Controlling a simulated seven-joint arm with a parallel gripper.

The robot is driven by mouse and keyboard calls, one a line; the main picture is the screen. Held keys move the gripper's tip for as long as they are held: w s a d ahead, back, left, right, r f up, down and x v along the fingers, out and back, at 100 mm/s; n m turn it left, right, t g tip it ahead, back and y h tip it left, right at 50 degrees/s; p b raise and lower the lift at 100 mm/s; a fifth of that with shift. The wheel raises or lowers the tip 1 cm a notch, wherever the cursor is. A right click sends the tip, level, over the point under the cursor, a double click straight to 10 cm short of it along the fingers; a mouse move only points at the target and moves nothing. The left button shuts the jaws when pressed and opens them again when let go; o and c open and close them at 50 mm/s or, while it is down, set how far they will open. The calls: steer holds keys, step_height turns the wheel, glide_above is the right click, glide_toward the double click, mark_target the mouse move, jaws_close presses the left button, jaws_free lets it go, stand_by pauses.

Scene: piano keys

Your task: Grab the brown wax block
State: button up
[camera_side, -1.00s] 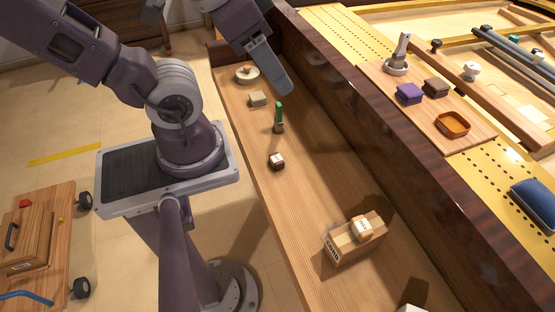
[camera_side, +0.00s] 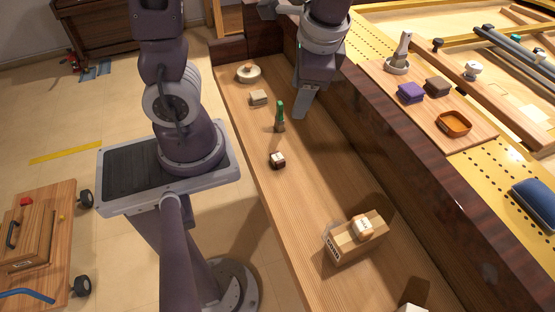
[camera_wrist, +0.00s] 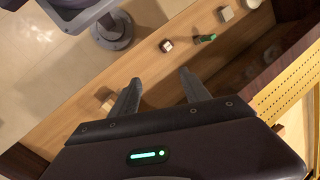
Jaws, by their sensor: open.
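A dark brown block (camera_side: 437,86) sits on the wooden board (camera_side: 470,125) at the upper right in the side view, right of a purple block (camera_side: 411,92); it may be the brown wax block. A smaller dark block with a pale top (camera_side: 277,160) lies on the long wooden shelf, and also shows in the wrist view (camera_wrist: 166,45). My gripper (camera_side: 303,112) hangs above the shelf, left of the dark wall and apart from the brown block. In the wrist view my gripper (camera_wrist: 160,82) has its fingers spread with nothing between them. The brown block is not visible there.
The high dark wall (camera_side: 385,150) separates the shelf from the board. On the board are an orange tray (camera_side: 453,123) and a grey-handled stamp-like item (camera_side: 399,58). The shelf holds a green-topped item (camera_side: 280,118), a beige block (camera_side: 258,98) and a cardboard box (camera_side: 345,245).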

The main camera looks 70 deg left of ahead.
step_height(320, 180, down, 9)
steer(key=w+a+m+g+y, duration=0.2)
steer(key=m+y, duration=0.1)
steer(key=m, duration=0.1)
steer(key=m+y, duration=0.7)
steer(key=m, duration=0.1)
glide_above(279, 159)
steer(key=d, duration=0.4)
step_height(279, 159, down, 16)
steer(key=shift+m+t, duration=0.3)
steer(key=shift+t, duration=0.2)
steer(key=f, duration=0.6)
steer(key=shift+w+a+f, duration=0.15)
steer(key=shift+w+f, duration=0.05)
steer(key=shift+f, duration=0.05)
steer(key=x, duration=0.4)
steer(key=shift+a+f, duration=0.1)
steer(key=shift+f, duration=0.25)
steer(key=shift+a+f, duration=0.15)
steer(key=shift+a, duration=0.2)
jaws_close()
